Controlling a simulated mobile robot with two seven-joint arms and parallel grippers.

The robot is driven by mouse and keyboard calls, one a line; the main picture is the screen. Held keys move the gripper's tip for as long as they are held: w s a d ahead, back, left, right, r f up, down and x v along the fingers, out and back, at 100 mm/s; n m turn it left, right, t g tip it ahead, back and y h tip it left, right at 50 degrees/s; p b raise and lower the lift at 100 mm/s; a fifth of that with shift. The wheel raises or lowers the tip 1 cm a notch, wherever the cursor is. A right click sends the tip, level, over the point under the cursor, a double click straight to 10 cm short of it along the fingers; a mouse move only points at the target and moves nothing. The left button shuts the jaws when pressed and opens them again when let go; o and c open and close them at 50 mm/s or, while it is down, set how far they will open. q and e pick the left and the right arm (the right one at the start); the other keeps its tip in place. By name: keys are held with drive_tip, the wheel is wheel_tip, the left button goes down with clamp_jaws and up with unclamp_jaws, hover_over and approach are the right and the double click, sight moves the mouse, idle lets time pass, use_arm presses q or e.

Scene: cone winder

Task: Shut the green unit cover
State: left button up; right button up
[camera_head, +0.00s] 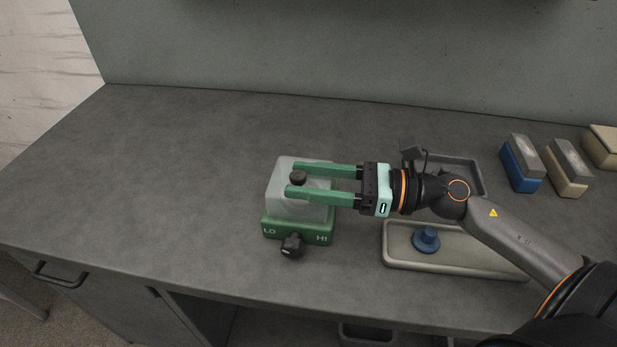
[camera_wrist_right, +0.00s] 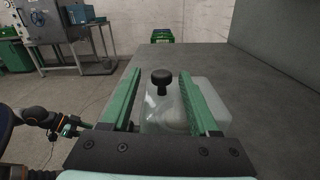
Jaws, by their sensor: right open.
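The green unit (camera_head: 283,228) stands on the grey bench with LO and HI marks and a black knob (camera_head: 292,246) on its front. Its translucent cover (camera_head: 283,205) lies over the green base and looks lowered, though my gripper hides part of it. A black round knob (camera_head: 298,177) tops the cover. My right gripper (camera_head: 296,180) is open, its two green fingers over the cover, one on each side of the top knob. In the right wrist view, the knob (camera_wrist_right: 162,82) stands between the fingers with gaps on both sides.
To the right are a beige tray (camera_head: 455,267) with a blue knobbed piece (camera_head: 426,239) in it, and a dark tray (camera_head: 470,163) behind my arm. Blue (camera_head: 521,163) and beige (camera_head: 565,168) boxes stand farther right. The bench left of the unit is clear.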

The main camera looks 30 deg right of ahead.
drive_tip(key=b+v, duration=0.1)
drive_tip(key=v, duration=1.1)
drive_tip(key=shift+s+d+b, duration=0.15)
drive_tip(key=shift+d+b, duration=0.1)
drive_tip(key=shift+b, duration=0.05)
drive_tip(key=shift+a, duration=0.1)
idle(0.5)
